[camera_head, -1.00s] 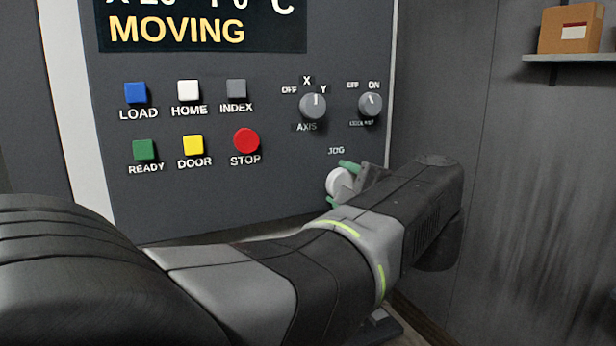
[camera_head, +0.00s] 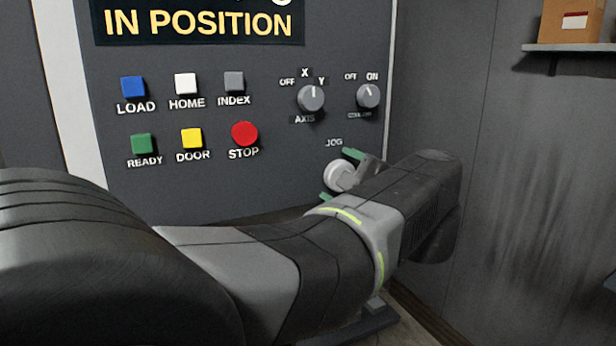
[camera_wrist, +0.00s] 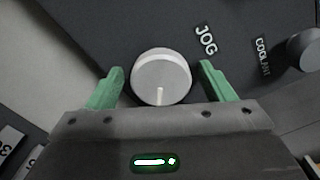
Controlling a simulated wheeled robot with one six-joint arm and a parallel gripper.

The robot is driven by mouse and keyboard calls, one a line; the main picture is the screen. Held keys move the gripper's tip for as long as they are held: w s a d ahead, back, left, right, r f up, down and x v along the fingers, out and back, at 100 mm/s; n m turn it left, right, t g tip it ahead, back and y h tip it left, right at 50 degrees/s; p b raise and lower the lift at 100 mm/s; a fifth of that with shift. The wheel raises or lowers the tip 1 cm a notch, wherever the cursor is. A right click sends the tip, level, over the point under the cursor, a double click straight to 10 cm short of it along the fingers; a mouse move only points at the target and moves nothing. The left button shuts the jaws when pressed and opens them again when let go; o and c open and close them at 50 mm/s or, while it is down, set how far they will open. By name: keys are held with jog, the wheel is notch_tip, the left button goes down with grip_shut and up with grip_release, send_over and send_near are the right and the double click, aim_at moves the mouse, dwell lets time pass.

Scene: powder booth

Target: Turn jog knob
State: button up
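The jog knob (camera_head: 339,175) is a round, light grey dial on the dark panel under the label JOG. In the wrist view the knob (camera_wrist: 161,76) shows a white pointer mark toward the bottom of the picture. My gripper (camera_wrist: 160,82) has its two green fingers on either side of the knob, with a visible gap on both sides, so it is open. In the head view my gripper (camera_head: 340,174) is at the knob, one green finger above it and one below. The display (camera_head: 200,22) reads IN POSITION.
The axis knob (camera_head: 311,97) and the coolant knob (camera_head: 368,96) sit above the jog knob. To the left are several buttons, among them the red STOP button (camera_head: 244,133) and yellow DOOR button (camera_head: 192,138). A shelf (camera_head: 575,47) holds a cardboard box (camera_head: 571,21) at upper right.

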jog(key=shift+s, duration=0.1)
jog(key=b+v, duration=0.1)
jog(key=v, duration=1.2)
jog(key=shift+s, duration=0.3)
jog(key=shift+d, duration=0.1)
